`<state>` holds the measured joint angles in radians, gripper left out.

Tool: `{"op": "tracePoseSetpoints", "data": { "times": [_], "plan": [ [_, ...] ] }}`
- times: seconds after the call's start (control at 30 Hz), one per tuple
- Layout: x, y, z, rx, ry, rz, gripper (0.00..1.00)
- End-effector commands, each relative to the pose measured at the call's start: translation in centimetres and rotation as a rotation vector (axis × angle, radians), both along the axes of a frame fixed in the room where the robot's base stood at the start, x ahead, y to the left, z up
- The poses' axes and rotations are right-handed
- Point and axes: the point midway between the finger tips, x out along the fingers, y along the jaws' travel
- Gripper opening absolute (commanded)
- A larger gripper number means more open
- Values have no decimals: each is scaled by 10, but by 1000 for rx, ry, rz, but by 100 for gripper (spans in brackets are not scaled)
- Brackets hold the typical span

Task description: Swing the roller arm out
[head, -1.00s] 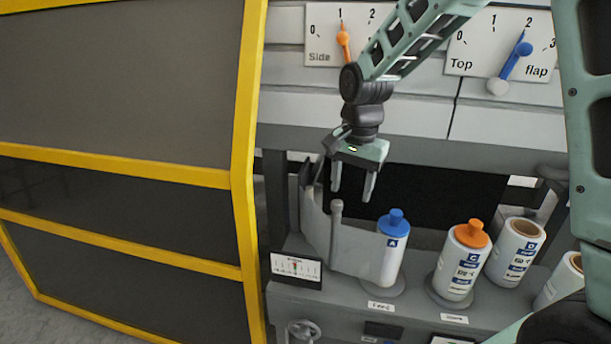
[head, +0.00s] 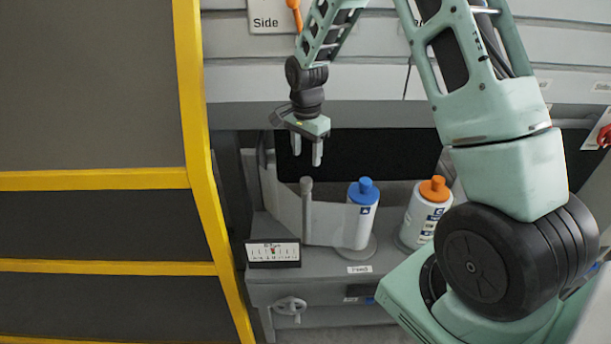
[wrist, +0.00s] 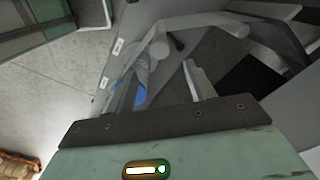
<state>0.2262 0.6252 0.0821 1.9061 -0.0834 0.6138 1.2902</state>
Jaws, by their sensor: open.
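A grey upright post with a rounded top (head: 306,205), which looks like the roller arm's roller, stands in the recess of the machine. A pale web or panel (head: 330,225) runs from the left past it to the white reel with a blue cap (head: 361,225). My gripper (head: 306,160) is open and empty, pointing down, with its fingertips just above the post's top in the head view. They look apart from it. The arm's pivot is not clear.
A white reel with an orange cap (head: 428,215) stands to the right. A scale plate (head: 273,253) and a handwheel (head: 290,306) are low on the front. The yellow-framed guard (head: 205,200) borders the left. A grey beam (head: 380,113) crosses above the recess.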

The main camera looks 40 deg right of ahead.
Motion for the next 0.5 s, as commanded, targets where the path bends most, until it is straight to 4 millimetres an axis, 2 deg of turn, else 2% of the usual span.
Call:
{"op": "tracePoseSetpoints", "data": {
  "times": [0.3, 0.5],
  "plan": [
    [-1, 1, -63, 1, 4, 2, 54],
    [0, 0, -87, 1, 1, 2, 54]
  ]
}}
